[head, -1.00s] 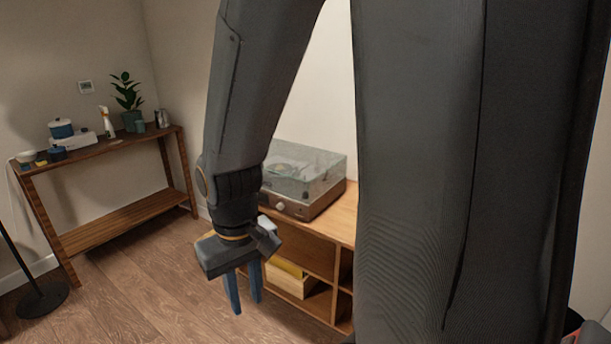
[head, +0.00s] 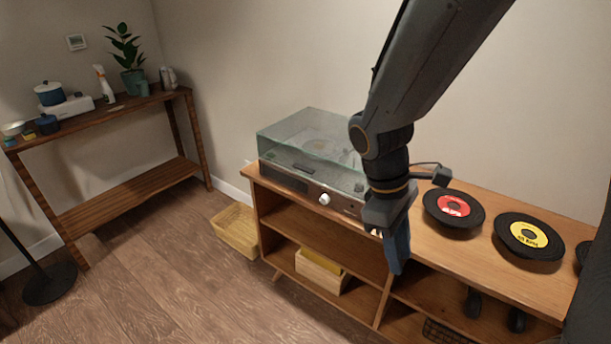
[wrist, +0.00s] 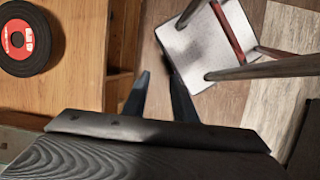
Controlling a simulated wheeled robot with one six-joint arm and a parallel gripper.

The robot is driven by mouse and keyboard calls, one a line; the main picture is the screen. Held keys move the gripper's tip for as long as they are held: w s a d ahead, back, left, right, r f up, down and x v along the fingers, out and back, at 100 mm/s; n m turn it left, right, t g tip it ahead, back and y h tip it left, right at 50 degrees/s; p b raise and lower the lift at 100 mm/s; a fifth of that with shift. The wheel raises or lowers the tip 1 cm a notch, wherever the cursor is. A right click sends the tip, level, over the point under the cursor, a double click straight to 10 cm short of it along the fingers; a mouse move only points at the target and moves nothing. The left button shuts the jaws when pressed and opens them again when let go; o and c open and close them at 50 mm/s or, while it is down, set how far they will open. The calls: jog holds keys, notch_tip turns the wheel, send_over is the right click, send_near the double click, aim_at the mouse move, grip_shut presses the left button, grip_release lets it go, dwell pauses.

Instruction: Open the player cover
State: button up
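The record player (head: 285,178) stands on the left end of the wooden cabinet, with a silver knob on its front. Its clear cover (head: 300,130) is down over the platter, and a dark handle shows at the cover's lower front edge. My gripper (head: 397,262) points down in front of the cabinet, right of the player and apart from the cover. It hides the player's right front corner. In the wrist view my gripper (wrist: 157,76) shows two dark fingers with a gap and nothing between them.
Records with a red label (head: 453,206) and a yellow label (head: 528,236) lie on the cabinet top (head: 475,268) to the right. A yellow basket (head: 236,230) sits on the floor at left. A chair (wrist: 207,45) shows in the wrist view.

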jog(key=w+f+n+h+b, duration=0.3)
jog(key=w+n+h, duration=0.25)
jog(key=n, duration=0.45)
jog(key=n+t+h+b, duration=0.3)
jog(key=n+t+b, duration=0.4)
jog(key=n+t, duration=1.4)
send_near(301, 170)
notch_tip(301, 170, up, 4)
jog(key=n+g, duration=0.5)
jog(key=shift+y, duration=0.25)
jog(key=x, duration=0.7)
jog(key=shift+w+a+f, duration=0.1)
jog(key=shift+w+a, duration=0.25)
jog(key=shift+w, duration=0.05)
grip_shut()
